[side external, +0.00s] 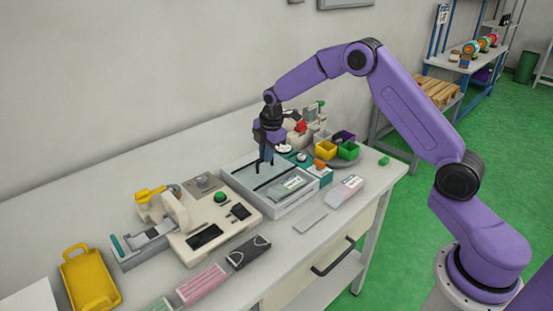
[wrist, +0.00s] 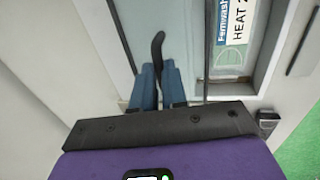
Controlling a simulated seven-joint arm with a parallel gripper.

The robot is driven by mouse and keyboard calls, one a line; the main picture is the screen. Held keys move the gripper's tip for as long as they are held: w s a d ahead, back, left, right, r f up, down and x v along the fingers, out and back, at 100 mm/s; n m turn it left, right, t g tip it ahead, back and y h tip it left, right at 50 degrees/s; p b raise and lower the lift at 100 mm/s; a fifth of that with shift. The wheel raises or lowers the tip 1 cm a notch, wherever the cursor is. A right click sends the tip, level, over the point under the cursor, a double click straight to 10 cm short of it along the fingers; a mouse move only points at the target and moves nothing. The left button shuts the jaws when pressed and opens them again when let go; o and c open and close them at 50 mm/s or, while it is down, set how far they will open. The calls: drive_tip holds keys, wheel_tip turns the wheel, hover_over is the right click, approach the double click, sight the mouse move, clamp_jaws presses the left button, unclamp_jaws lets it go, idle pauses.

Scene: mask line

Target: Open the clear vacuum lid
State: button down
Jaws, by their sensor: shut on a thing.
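A white vacuum chamber (side external: 309,193) stands on the table, left of the packet on the bench top. The clear lid appears as a pale grey-blue pane in the wrist view (wrist: 182,38); its angle is hard to tell. My gripper (side external: 262,166) is low over the chamber, fingers pointing down. In the wrist view my gripper (wrist: 157,80) has its blue fingers shut on a black curved handle (wrist: 157,45), which sticks out beyond the fingertips. A labelled pouch (side external: 288,187) lies inside the chamber at its near side.
A beige machine (side external: 210,233) with a yellow-topped press stands left of the chamber. Yellow and green bins (side external: 348,150) stand behind right. A yellow tray (side external: 88,280) is at far left.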

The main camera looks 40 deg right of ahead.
drive_tip(key=shift+w, duration=2.2)
drive_tip(key=c, duration=1.2)
unclamp_jaws()
drive_tip(key=shift+o, duration=0.2)
drive_tip(key=s+r, duration=0.1)
drive_tip(key=r, duration=0.7)
drive_tip(key=s+r, duration=0.2)
drive_tip(key=r, duration=0.7)
drive_tip(key=shift+s, duration=0.25)
